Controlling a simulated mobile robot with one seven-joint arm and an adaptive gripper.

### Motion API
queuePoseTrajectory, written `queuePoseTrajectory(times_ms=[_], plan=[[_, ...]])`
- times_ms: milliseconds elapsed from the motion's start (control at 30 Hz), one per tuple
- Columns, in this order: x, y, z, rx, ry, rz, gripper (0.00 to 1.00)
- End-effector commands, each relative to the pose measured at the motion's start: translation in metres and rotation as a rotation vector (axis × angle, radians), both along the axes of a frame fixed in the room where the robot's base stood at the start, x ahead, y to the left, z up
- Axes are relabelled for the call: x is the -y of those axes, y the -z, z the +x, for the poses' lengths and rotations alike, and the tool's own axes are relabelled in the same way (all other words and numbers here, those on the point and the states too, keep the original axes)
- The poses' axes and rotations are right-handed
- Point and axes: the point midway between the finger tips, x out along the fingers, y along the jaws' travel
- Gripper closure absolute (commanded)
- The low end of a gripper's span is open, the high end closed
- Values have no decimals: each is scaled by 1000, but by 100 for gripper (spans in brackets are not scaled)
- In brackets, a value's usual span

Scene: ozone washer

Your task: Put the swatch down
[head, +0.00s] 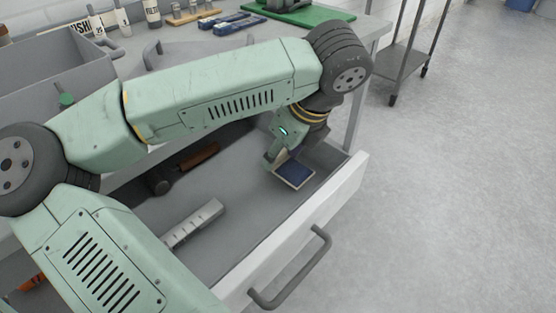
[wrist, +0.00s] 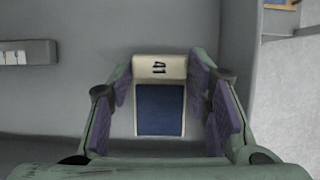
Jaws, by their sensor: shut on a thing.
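The swatch is a small flat piece with a cream border and a dark blue field. In the head view the swatch (head: 294,174) is at the right end of the open drawer (head: 262,215). In the wrist view the swatch (wrist: 160,108) lies between the finger pads, with a dark "41" mark on its cream end. My gripper (head: 280,157) reaches down into the drawer from above and is shut on the swatch. I cannot tell whether the swatch touches the drawer floor. The wrist view also shows my gripper (wrist: 166,100) around it.
A hammer-like tool with a brown handle (head: 198,157) and a grey metal block (head: 193,223) lie in the drawer. The drawer's front wall has a grey handle (head: 300,275). A worktop with a green board (head: 305,12) is behind. Drawer floor between these is bare.

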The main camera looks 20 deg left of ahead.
Motion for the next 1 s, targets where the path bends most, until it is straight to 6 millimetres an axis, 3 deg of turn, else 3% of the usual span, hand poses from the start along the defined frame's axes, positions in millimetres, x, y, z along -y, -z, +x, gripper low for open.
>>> queuePoseTrajectory(times_ms=[200,567,600,900,1000], plan=[[1,28,-1,-3,2,-1,83],[0,33,0,0,1,0,82],[0,33,0,0,1,0,55],[0,32,0,-2,1,-1,35],[0,32,0,-2,1,-1,35]])
